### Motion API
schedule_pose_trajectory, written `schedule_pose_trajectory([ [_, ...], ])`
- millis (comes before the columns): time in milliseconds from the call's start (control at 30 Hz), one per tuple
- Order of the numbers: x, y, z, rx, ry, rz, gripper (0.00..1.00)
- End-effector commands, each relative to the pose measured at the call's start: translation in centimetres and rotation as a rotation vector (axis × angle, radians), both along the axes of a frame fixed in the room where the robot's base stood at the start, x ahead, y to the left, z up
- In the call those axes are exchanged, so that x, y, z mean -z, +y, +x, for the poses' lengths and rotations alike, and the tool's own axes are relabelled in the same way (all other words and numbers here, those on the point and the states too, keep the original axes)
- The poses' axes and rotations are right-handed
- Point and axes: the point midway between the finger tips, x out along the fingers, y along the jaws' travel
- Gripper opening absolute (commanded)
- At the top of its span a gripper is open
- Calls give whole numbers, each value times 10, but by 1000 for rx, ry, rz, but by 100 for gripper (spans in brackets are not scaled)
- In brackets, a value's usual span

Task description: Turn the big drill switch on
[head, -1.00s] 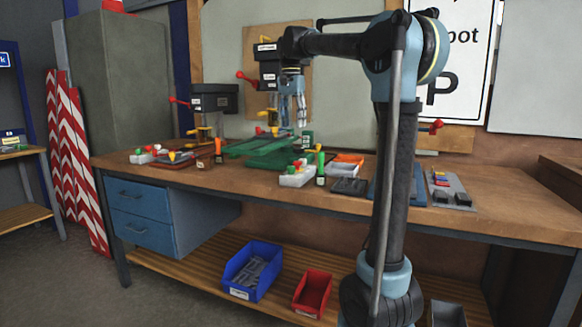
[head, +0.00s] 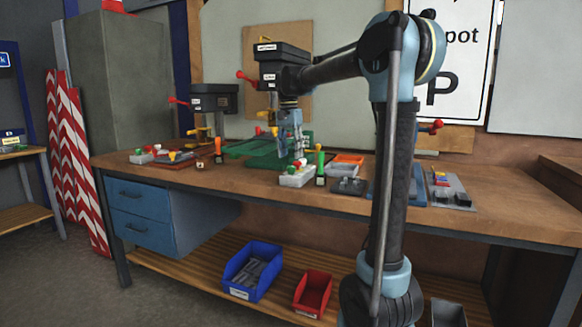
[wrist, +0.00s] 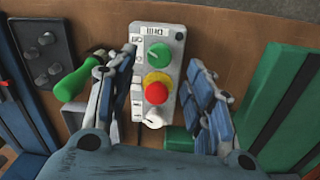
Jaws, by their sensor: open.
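The switch box (wrist: 168,42) in front of the big drill is light grey. In the wrist view it carries a green button (wrist: 158,54), a red button on a yellow ring (wrist: 157,88) and a white knob (wrist: 155,117). It also shows in the head view (head: 297,178). My gripper (wrist: 163,62) is open and empty above the box, one finger on each side; I cannot tell whether they touch it. The big drill (head: 280,68) has a dark head and a green base (head: 268,158). My arm partly hides it.
A smaller drill (head: 212,100) and another button box (head: 148,154) stand to the left on the workbench (head: 240,190). A green-handled tool (wrist: 76,82) lies close by the switch box. An orange tray (head: 350,160) and a dark block (head: 347,187) are to the right.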

Motion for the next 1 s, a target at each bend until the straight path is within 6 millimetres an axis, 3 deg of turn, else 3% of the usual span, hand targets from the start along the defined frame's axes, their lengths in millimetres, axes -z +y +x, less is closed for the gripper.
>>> schedule_pose_trajectory([
  [300,43,-2,-1,0,0,0,48],
  [733,53,-2,-1,0,0,0,48],
  [767,53,-2,-1,0,0,0,46],
  [933,53,-2,-1,0,0,0,7],
  [1000,53,-2,-1,0,0,0,3],
])
